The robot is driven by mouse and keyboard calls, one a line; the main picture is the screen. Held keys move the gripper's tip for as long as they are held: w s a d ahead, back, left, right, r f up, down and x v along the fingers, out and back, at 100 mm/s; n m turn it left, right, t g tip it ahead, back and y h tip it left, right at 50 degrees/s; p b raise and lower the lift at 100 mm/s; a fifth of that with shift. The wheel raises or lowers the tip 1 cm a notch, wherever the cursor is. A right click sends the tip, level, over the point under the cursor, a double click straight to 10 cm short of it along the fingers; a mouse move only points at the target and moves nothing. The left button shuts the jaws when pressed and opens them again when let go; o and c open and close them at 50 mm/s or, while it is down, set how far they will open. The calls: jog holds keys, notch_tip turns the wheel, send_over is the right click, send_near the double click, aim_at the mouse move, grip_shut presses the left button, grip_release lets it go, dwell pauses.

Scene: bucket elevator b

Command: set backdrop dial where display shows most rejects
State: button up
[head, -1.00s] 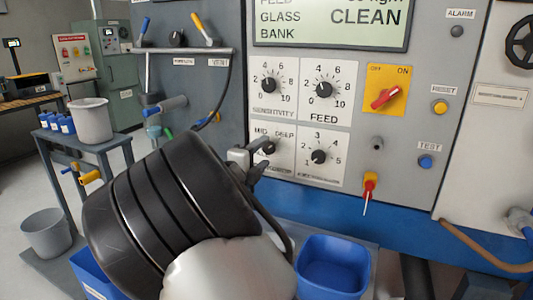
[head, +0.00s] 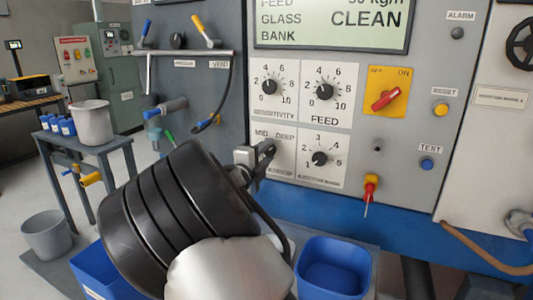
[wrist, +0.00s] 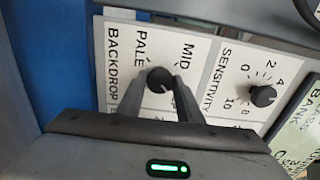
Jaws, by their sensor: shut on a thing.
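The backdrop dial (head: 266,147) is a small black knob on a white plate of the grey panel, with MID and DEEP readable above it. In the wrist view the same dial (wrist: 159,79) sits between my two fingers, with PALE, MID and BACKDROP lettering beside it. My gripper (head: 258,160) is shut on this dial. Its pointer direction is hard to make out. The display (head: 330,22) above shows FEED, GLASS, BANK and a large CLEAN; its top is cut off, and no reject figure shows.
The sensitivity dial (head: 269,87), feed dial (head: 324,91) and another dial (head: 319,158) are close by. A red switch (head: 386,99) is on a yellow plate to the right. A blue bin (head: 333,268) stands below the panel. A cable hangs at the left.

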jog(key=shift+r+n, duration=0.1)
jog(key=shift+n, duration=0.2)
jog(key=n+p, duration=1.1)
jog(key=n, duration=0.5)
jog(key=shift+n+p, duration=0.35)
jog(key=shift+n, duration=0.05)
jog(key=o, duration=1)
jog(key=shift+o, duration=0.2)
jog(key=v, duration=1.7)
jog(key=shift+s, duration=0.25)
